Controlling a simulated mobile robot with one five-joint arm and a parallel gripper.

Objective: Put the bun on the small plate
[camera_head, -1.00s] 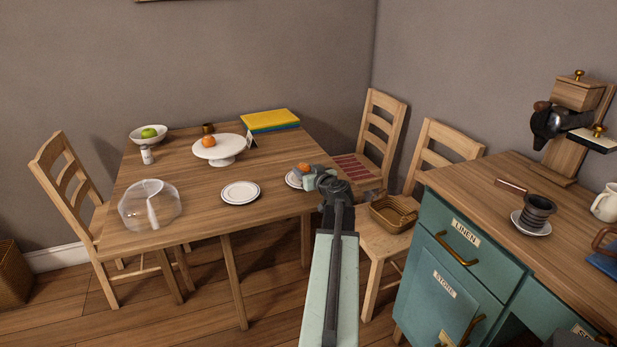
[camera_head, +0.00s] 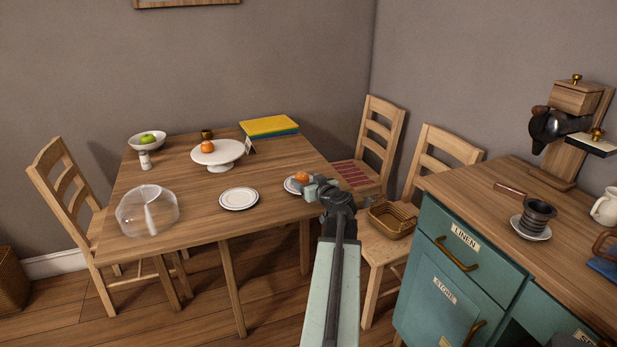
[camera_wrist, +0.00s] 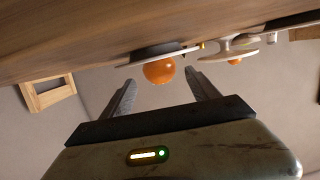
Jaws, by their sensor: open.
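A round orange thing (camera_head: 301,177), which may be the bun, sits at a white plate (camera_head: 291,186) near the table's right edge. In the wrist view the orange thing (camera_wrist: 159,71) is ahead of and between my fingertips, apart from both, against a dark plate edge (camera_wrist: 150,54); that view is upside down. A similar orange round thing (camera_head: 207,147) is on the white cake stand (camera_head: 217,160). My gripper (camera_head: 311,187) is open and empty, just right of the plate, hiding part of it; it also shows in the wrist view (camera_wrist: 158,88).
Another white plate (camera_head: 239,199) lies at mid table. A clear glass dome (camera_head: 148,212) stands front left. A fruit bowl (camera_head: 147,141), a shaker (camera_head: 145,160) and yellow books (camera_head: 269,126) are behind. A chair with a basket (camera_head: 393,220) stands to the right.

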